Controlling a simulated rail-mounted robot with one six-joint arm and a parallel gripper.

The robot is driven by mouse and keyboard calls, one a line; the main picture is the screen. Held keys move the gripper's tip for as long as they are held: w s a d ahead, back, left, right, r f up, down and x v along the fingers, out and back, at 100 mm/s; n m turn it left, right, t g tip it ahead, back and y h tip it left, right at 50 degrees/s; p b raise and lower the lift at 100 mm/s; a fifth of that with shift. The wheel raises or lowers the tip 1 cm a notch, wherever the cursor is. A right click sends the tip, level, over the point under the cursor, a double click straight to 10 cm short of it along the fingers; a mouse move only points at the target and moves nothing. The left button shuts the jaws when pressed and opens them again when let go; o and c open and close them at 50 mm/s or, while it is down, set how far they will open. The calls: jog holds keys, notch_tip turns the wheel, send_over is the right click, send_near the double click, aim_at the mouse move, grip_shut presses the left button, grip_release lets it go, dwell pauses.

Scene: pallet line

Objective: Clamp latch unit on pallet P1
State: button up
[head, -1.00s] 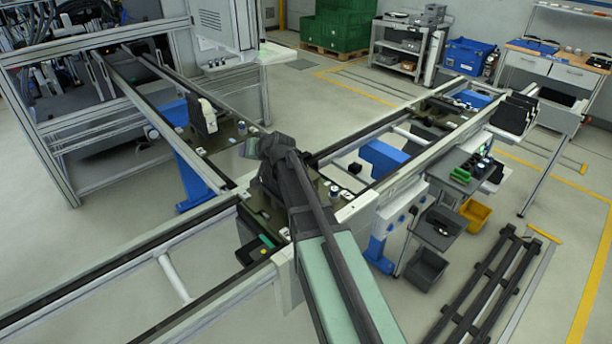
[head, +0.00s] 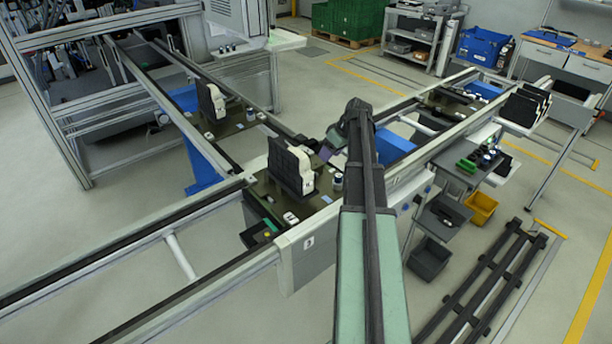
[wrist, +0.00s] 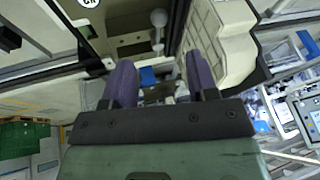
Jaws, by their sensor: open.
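A pallet (head: 268,188) on the near line junction carries an upright black and cream unit (head: 290,165). I cannot read which pallet is P1, and no latch is clear at this size. My gripper (head: 328,148) is just right of and behind that unit, apart from it. In the wrist view my gripper (wrist: 160,82) has two purple fingers spread apart with nothing between them. A cream ribbed body (wrist: 218,45) stands close to the right finger. A grey-white round-headed pin (wrist: 158,18) shows ahead, beyond the fingertips.
A second pallet with a similar unit (head: 212,100) stands farther back on the left line. Conveyor rails (head: 130,270) run to the lower left. Small parts and a dark cylinder (head: 337,181) sit beside the near unit. Yellow (head: 480,208) and grey bins (head: 429,258) are at right.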

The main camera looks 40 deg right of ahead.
aim_at(316, 173)
jog(key=b+x, duration=1)
jog(key=x, duration=0.1)
jog(key=shift+d, duration=0.2)
jog(key=shift+r, duration=0.1)
jog(key=shift+a, duration=0.1)
grip_shut()
